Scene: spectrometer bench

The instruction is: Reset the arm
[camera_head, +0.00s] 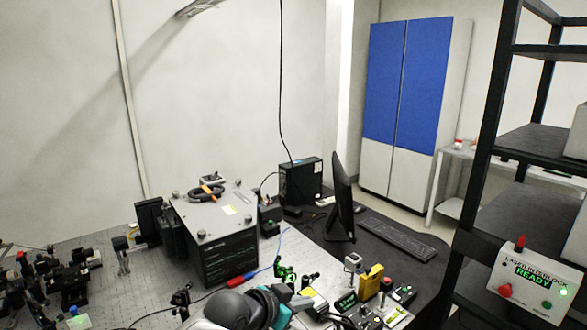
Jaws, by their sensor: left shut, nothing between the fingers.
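My left arm comes in at the bottom middle, with a dark rounded joint and a teal ring. My left gripper (301,300) is at its end, low over the bench among small instruments, and is shut with nothing held. Its fingertips are small and partly hidden by my own wrist. My right gripper is not in view.
Small devices, including a yellow block (370,281), stand close right of the gripper. Optics (70,270) crowd the left. A monitor (341,200), keyboard (395,237) and interlock panel (533,284) are right.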

